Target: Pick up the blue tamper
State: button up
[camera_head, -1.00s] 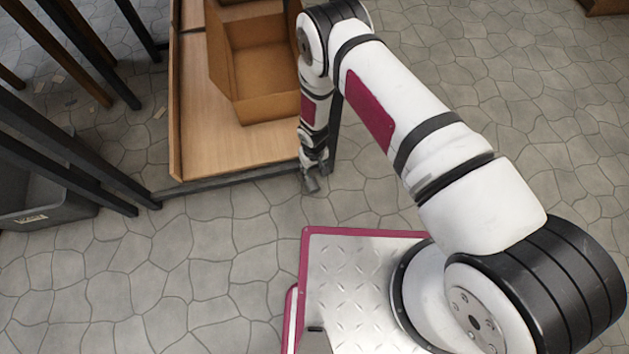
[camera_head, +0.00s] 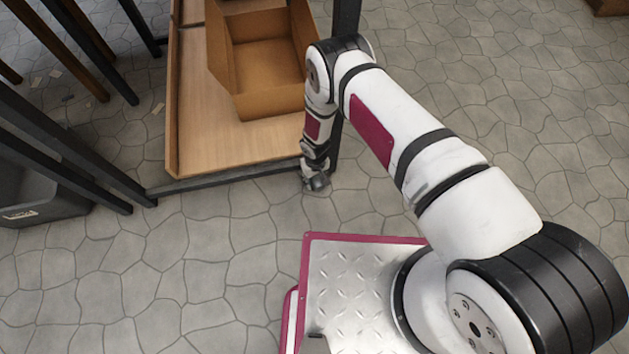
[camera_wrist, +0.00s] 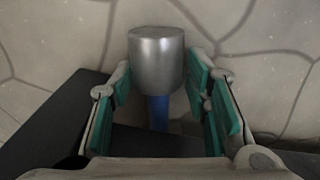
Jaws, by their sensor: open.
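The tamper shows in the wrist view as a silver metal cylinder (camera_wrist: 156,60) with a blue handle (camera_wrist: 157,112) below it in the picture. My gripper (camera_wrist: 165,92) is open, with one green-padded finger on each side of the tamper. The handle lies between the fingers, and a gap shows on both sides. The handle's lower end is hidden by the gripper body. In the head view my gripper (camera_head: 316,182) is small, at the front right corner of the wooden table, and the tamper cannot be made out clearly there.
A wooden table (camera_head: 205,130) on a dark frame holds an open cardboard box (camera_head: 262,107) close to my arm. A dark post stands at the table's right corner. A dark bin (camera_head: 40,195) is at the left. The paved floor in front is clear.

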jog(key=shift+a+r, duration=0.1)
grip_shut()
jog(key=shift+r, duration=0.1)
